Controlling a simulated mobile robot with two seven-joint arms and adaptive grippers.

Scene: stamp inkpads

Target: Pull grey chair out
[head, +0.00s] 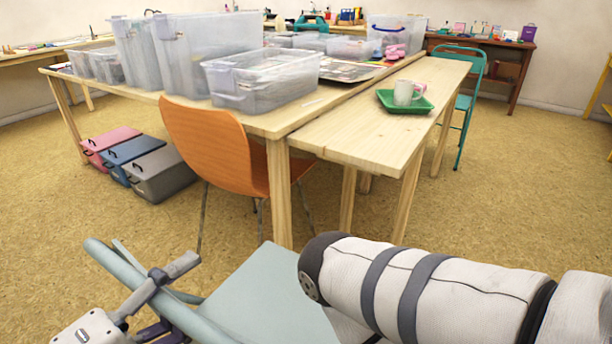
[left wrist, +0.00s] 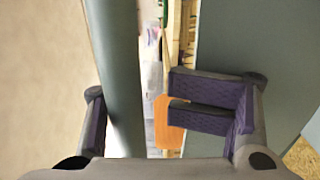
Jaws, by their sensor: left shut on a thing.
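The grey chair (head: 258,292) is at the bottom of the head view, with its pale grey-blue seat in front of the table and a rounded back rail at its left. My left gripper (head: 165,287) is shut on this back rail. In the left wrist view the grey chair's rail (left wrist: 115,75) runs between the fingers of my left gripper (left wrist: 135,108), and a broad grey panel shows at the right. The chair's legs are hidden. My right arm covers part of the seat's right side, and its gripper is out of view.
An orange chair (head: 215,145) stands at the wooden table (head: 400,138), which carries clear bins (head: 262,80) and a green tray (head: 405,103) with a mug. Pink, blue and grey boxes (head: 160,174) sit on the floor at left. A teal chair (head: 460,98) is beyond.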

